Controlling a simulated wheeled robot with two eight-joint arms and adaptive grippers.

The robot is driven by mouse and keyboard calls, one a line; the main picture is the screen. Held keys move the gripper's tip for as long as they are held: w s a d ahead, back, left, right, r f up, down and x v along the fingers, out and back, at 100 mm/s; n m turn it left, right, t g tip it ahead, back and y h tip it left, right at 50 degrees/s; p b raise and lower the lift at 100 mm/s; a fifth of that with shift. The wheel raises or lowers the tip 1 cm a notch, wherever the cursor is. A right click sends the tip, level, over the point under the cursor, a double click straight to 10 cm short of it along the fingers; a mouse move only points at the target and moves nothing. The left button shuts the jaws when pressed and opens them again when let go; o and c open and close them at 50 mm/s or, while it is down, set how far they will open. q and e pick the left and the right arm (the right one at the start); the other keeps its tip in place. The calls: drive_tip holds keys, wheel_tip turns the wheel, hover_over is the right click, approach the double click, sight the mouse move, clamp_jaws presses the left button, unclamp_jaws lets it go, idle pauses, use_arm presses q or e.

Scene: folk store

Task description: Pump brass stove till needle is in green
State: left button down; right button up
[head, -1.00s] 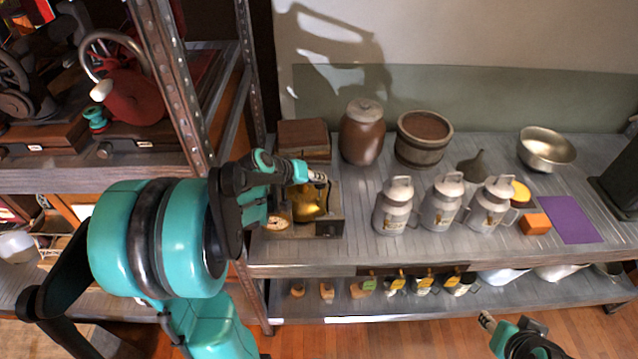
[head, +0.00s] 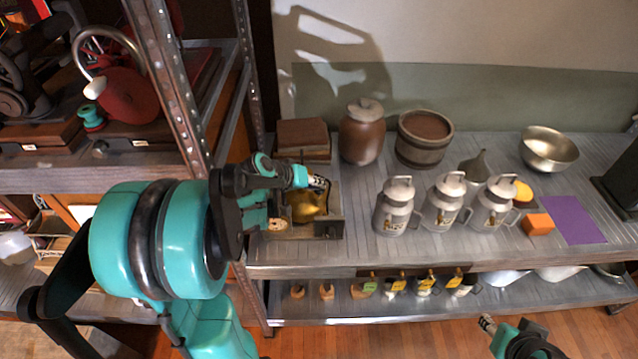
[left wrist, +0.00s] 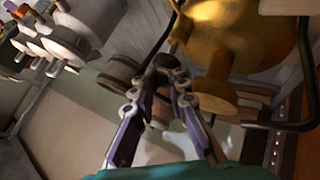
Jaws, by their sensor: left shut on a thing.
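In the left wrist view the fingers (left wrist: 166,76) are closed around a small dark knob (left wrist: 167,62), likely the pump handle, beside the tank.
A brown box (head: 303,134), a lidded brown jar (head: 362,132) and a wooden tub (head: 425,138) stand behind. Several grey milk cans (head: 396,207) stand right of the stove. A metal rack post (head: 180,90) is close on the left.

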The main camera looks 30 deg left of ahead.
use_arm(q)
drive_tip(key=shift+w+f+b, duration=0.25)
drive_tip(key=shift+f+b, duration=0.1)
drive_tip(key=shift+f, duration=0.15)
idle(0.3)
drive_tip(key=shift+r, duration=0.1)
drive_tip(key=shift+r+p, duration=0.45)
drive_tip(key=shift+p, duration=0.05)
drive_tip(key=shift+w+a+r+p, duration=0.1)
drive_tip(key=shift+a+r+p, duration=0.05)
drive_tip(key=shift+r+p, duration=0.5)
drive_tip(key=shift+w+a+r+p, duration=0.1)
drive_tip(key=shift+r+p, duration=0.4)
drive_tip(key=shift+r, duration=0.15)
drive_tip(key=shift+s+d+r+p, duration=0.15)
drive_tip(key=shift+s+r+p, duration=0.05)
drive_tip(key=shift+r, duration=0.2)
drive_tip(key=shift+s+d+r+p, duration=0.1)
drive_tip(key=shift+s+r+p, duration=0.1)
drive_tip(key=shift+r, duration=0.2)
drive_tip(key=shift+w, duration=0.15)
drive_tip(key=shift+w+f, duration=0.1)
drive_tip(key=shift+w, duration=0.05)
drive_tip(key=shift+s, duration=0.2)
